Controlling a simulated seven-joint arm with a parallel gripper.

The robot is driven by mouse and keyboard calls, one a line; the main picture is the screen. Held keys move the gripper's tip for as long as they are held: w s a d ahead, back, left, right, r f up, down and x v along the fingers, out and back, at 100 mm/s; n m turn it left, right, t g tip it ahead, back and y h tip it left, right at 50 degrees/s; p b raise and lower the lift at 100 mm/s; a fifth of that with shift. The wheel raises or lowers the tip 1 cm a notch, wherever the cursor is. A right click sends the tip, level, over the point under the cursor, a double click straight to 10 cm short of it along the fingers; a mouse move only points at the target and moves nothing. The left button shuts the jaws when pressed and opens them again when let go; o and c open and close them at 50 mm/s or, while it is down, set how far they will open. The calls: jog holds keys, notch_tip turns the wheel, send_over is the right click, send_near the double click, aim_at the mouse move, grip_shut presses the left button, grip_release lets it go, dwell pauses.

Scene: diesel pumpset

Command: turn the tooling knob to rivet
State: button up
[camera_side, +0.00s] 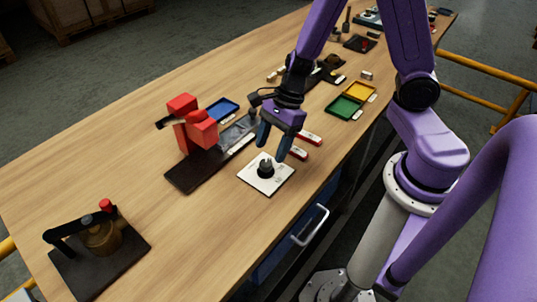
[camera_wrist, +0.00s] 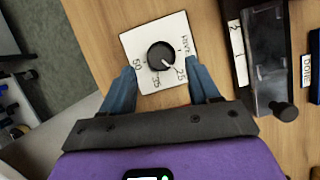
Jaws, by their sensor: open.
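The tooling knob (camera_wrist: 160,55) is black and round and sits on a square white plate (camera_wrist: 130,40) marked 50, 35, 25 and, partly readable, rivet. Its white pointer line aims at the lower right, towards the 25 mark; the rivet mark is further up on the right side. In the side view the knob (camera_side: 265,168) stands on the plate near the front edge of the bench. My gripper (camera_side: 272,149) is open above the knob, pointing down. In the wrist view its blue fingers (camera_wrist: 160,68) are either side of the plate's lower part, apart from the knob.
A red press on a dark base (camera_side: 190,177) stands left of the plate. Red-handled items (camera_side: 307,138) lie close behind my gripper. Green (camera_side: 343,107) and blue (camera_side: 222,108) trays are further back. A black fixture (camera_side: 100,262) stands at the front left, with bare wood between.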

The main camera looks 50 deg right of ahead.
aim_at(266, 163)
jog(key=shift+x, duration=1.7)
jog(key=c, duration=1)
